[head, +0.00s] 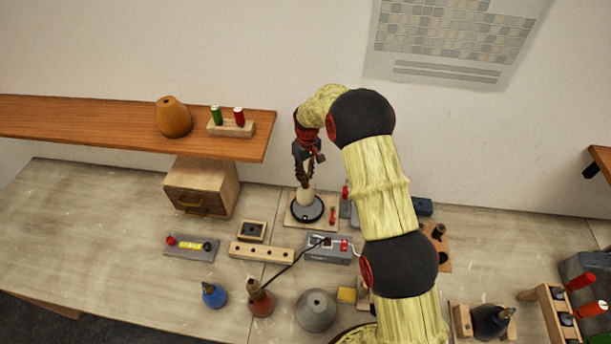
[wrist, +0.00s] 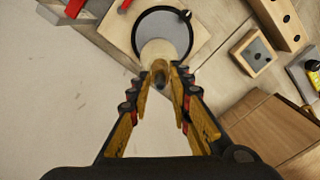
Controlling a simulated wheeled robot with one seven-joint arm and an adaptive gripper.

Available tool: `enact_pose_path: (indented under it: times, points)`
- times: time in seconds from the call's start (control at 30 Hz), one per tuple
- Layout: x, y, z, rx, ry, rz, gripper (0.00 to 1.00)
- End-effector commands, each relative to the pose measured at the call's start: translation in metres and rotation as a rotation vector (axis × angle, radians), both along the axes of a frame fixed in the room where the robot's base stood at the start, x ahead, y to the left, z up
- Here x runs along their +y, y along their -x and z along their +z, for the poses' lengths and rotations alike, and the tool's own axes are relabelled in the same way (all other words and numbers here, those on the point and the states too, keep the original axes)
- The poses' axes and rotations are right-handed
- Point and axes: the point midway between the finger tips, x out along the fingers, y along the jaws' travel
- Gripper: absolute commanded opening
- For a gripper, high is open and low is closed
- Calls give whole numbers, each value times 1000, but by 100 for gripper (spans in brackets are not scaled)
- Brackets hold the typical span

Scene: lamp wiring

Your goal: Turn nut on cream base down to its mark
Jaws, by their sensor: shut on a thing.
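My gripper (head: 304,182) points down from above onto the top of the base. In the wrist view its fingertips (wrist: 167,70) are closed on a small dark piece at the base's top, which I take as the nut. The fingers hide most of the nut, and the mark cannot be made out.
A wooden drawer box (head: 202,187) stands left of the base under a shelf (head: 70,125). A holed wooden strip (head: 262,252) and a grey box with a cable (head: 328,248) lie in front. Blue (head: 213,295), red (head: 261,303) and grey (head: 316,311) lamp bases stand nearer. The left bench is clear.

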Motion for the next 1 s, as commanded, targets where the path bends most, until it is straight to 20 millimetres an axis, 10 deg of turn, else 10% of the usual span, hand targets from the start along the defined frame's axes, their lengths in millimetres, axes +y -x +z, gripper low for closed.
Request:
enact_pose_path:
  times: [0.13,0.17,0.47,1.0]
  points:
    - [0,0,1,-1,0,0,0]
    - [0,0,1,-1,0,1,20]
    - [0,0,0,0,0,1,38]
    - [0,-2,25,-4,0,1,39]
